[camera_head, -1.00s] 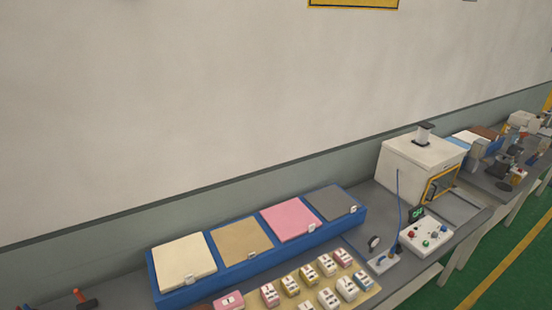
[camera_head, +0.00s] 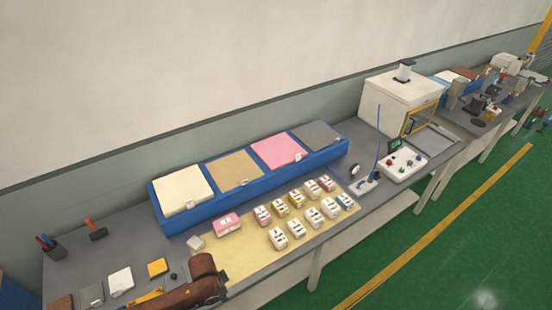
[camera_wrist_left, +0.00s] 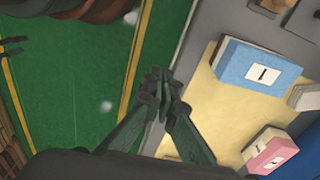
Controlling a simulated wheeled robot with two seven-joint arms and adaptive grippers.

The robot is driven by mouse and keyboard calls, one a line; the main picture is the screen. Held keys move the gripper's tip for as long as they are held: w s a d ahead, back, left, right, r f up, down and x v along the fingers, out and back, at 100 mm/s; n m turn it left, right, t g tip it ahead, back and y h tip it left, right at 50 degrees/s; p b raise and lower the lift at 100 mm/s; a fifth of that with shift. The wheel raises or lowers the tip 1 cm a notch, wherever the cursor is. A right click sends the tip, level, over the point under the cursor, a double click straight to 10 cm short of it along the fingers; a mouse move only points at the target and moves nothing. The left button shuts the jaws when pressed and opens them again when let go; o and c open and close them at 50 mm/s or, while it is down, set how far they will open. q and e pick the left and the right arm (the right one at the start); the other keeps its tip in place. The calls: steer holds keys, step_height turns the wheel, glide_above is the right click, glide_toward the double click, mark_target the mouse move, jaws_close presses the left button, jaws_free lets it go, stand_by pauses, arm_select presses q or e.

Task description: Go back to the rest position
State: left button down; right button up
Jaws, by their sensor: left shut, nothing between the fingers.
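My left gripper (camera_wrist_left: 160,85) is in the middle of the left wrist view. Its dark fingers are together with nothing between them. It hangs over the table's front edge, left of a blue block (camera_wrist_left: 260,68) and a pink block (camera_wrist_left: 268,150) in that picture, and touches neither. In the head view a brown part of my left arm (camera_head: 200,276) reaches over the table's near edge; its fingers cannot be made out there. My right gripper cannot be identified in either view.
A long grey table (camera_head: 125,235) runs along the wall. It carries a blue tray (camera_head: 255,186) with coloured pads, several small blocks on a beige mat (camera_head: 240,262), a white machine (camera_head: 390,105) and a button box (camera_head: 403,165). Green floor (camera_head: 470,225) is open in front.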

arm_select(q)
steer(key=s+d+r+n+t+h, duration=0.2)
steer(key=s+d, duration=0.1)
steer(key=d, duration=0.2)
steer(key=s+a+r+n+t+y, duration=0.1)
steer(key=s+a+n+y, duration=0.1)
steer(key=s+a+n, duration=0.65)
steer(key=s+a+r+n+y, duration=0.15)
steer(key=s+a, duration=0.45)
steer(key=a, duration=0.7)
step_height(320, 180, down, 38)
steer(key=s+d+f+m+g+b, duration=0.1)
steer(key=d+b, duration=0.1)
steer(key=b, duration=0.7)
steer(key=s+f+b, duration=0.4)
steer(key=s+f, duration=0.6)
steer(key=f, duration=0.3)
steer(key=s+f+m+g+b, duration=0.1)
steer(key=s+f+b, duration=0.3)
steer(key=s+f, duration=0.6)
step_height(320, 180, down, 4)
steer(key=shift+s+r+b, duration=0.1)
steer(key=shift+s+b, duration=0.1)
steer(key=shift+b, duration=0.1)
arm_select(e)
step_height(320, 180, down, 18)
steer(key=s, duration=0.2)
steer(key=shift+d+r, duration=0.15)
